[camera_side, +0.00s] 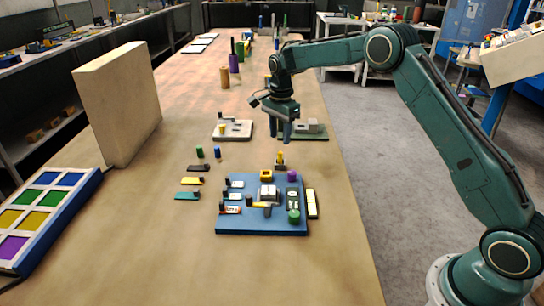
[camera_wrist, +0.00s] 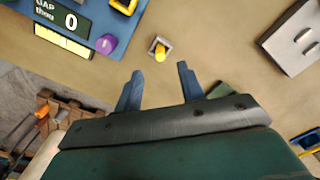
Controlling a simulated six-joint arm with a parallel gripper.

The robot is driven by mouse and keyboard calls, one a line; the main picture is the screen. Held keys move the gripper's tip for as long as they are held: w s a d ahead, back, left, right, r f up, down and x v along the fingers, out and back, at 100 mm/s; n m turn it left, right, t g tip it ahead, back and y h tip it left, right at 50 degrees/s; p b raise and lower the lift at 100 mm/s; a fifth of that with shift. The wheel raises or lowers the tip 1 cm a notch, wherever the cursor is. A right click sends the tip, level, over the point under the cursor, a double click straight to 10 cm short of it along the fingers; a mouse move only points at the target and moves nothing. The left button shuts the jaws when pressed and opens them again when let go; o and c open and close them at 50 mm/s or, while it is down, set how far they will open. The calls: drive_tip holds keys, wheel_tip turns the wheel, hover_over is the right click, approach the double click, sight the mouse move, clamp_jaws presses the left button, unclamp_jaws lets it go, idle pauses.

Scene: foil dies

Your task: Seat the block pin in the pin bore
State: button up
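A short yellow pin (camera_side: 280,159) stands upright in a small grey square holder just behind the blue board; the wrist view shows the pin (camera_wrist: 160,52) and holder too. I take it for the block pin, but no label confirms this. My gripper (camera_side: 287,138) hangs above and behind it, fingers pointing down. In the wrist view my gripper (camera_wrist: 159,70) has its two blue fingers wide apart with nothing between them; the pin lies just beyond their tips. I cannot pick out the pin bore with certainty.
The blue board (camera_side: 262,229) carries several small parts, a purple knob (camera_side: 292,176) and a green knob (camera_side: 293,216). A pale block plate (camera_side: 233,132) and a green plate (camera_side: 315,137) lie behind. Small green and blue pegs stand left of the board. A tall tan panel (camera_side: 120,100) stands at left.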

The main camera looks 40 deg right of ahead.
sight(280, 153)
drive_tip(key=shift+f, duration=1.25)
drive_tip(key=shift+f, duration=0.1)
drive_tip(key=shift+d+f, duration=0.1)
drive_tip(key=shift+f, duration=2.45)
clamp_jaws()
